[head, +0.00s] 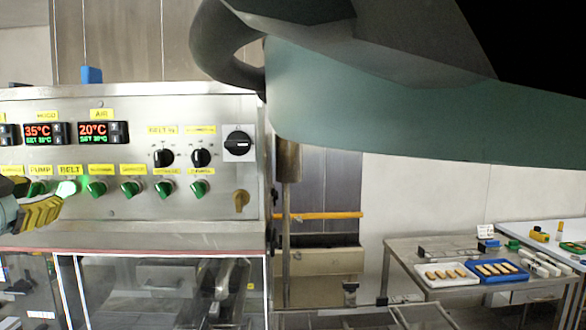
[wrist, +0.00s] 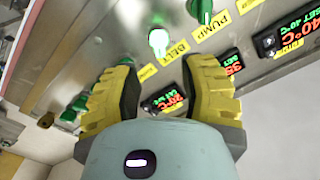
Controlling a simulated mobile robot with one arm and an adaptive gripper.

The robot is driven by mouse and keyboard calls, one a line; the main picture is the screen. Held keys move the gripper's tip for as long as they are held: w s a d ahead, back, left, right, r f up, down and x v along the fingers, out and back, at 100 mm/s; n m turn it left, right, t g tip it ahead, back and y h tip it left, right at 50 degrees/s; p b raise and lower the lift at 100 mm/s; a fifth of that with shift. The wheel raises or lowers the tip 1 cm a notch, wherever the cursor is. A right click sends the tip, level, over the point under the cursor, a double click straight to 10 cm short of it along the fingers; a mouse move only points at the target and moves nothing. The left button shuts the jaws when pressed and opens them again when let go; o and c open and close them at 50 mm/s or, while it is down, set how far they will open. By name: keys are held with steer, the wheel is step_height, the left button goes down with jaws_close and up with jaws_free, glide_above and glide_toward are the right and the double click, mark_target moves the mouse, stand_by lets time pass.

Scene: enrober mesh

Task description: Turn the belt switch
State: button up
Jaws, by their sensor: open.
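The belt switch (head: 66,188) is a small knob glowing bright pale green under the yellow BELT label (head: 70,170) on the steel control panel. It also shows lit in the wrist view (wrist: 158,40), just beyond the space between my fingertips. My gripper (head: 42,213) is at the left edge of the head view, just below and left of the switch. In the wrist view my gripper (wrist: 160,76) has its two yellow, dark-padded fingers spread apart with nothing between them. The fingers appear apart from the knob.
Other green switches sit close by, including the pump switch (wrist: 200,10) and one right of the belt switch (head: 96,187). Black dials (head: 163,156) and temperature displays (head: 93,133) are above. A table with trays (head: 449,282) stands far right. My arm covers the upper right.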

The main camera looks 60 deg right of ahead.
mark_target(60, 189)
steer(key=p+x, duration=0.2)
steer(key=x, duration=0.3)
steer(key=shift+d+r+p, duration=0.1)
steer(key=shift+d+p, duration=0.05)
steer(key=shift+p, duration=0.2)
steer(key=shift+w+d, duration=0.35)
steer(key=shift+d, duration=0.15)
steer(key=shift+a, duration=0.1)
jaws_close()
